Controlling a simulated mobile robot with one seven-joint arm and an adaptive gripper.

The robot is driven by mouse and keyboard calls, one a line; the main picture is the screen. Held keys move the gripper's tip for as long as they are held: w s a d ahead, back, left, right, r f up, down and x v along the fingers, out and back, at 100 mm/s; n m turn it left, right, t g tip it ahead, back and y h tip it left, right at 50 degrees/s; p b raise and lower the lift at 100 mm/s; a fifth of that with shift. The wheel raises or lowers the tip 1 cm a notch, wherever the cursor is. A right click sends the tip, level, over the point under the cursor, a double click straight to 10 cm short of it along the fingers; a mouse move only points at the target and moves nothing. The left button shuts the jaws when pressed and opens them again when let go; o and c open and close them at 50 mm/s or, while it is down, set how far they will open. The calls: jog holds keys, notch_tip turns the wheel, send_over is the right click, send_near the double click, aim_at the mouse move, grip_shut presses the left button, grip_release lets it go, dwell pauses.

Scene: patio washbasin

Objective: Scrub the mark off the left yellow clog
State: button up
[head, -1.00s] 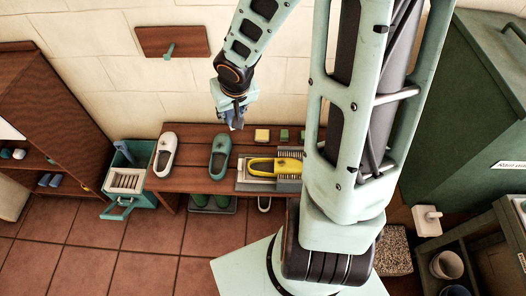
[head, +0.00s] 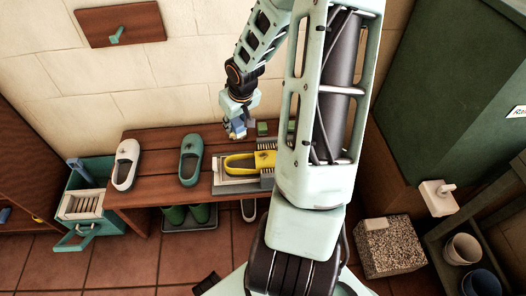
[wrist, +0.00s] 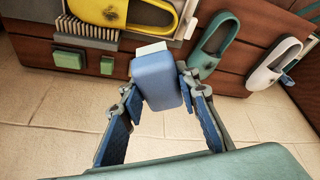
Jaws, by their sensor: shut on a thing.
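The yellow clog (head: 238,162) lies on a grey tray (head: 226,186) on the wooden bench. A dark mark (wrist: 115,12) shows on it in the wrist view, where its top is cut off. My gripper (head: 237,131) is just behind the clog, low near the bench's back edge. In the wrist view my gripper (wrist: 158,88) is shut on a blue block (wrist: 158,80) with a white end (wrist: 151,49).
A teal clog (head: 190,161) and a white clog (head: 126,165) stand left on the bench. Brush bristles (wrist: 90,15) lie beside the yellow clog. Green blocks (wrist: 70,61) sit near the back edge. A teal crate (head: 72,207) stands left of the bench. My arm hides its right end.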

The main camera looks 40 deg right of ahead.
jog(key=d+f+b, duration=0.2)
jog(key=d+f, duration=0.1)
jog(key=f, duration=0.1)
jog(key=s+d+f+b, duration=0.1)
jog(key=d+f+b, duration=0.2)
jog(key=f, duration=0.1)
jog(key=s+d+f+b, duration=0.1)
jog(key=d+f+b, duration=0.2)
jog(key=f, duration=0.1)
jog(key=shift+f, duration=0.35)
jog(key=shift+f+b, duration=2.3)
jog(key=shift+b, duration=0.25)
jog(key=shift+f+b, duration=0.3)
jog(key=shift+f, duration=0.25)
jog(key=shift+s+d, duration=0.1)
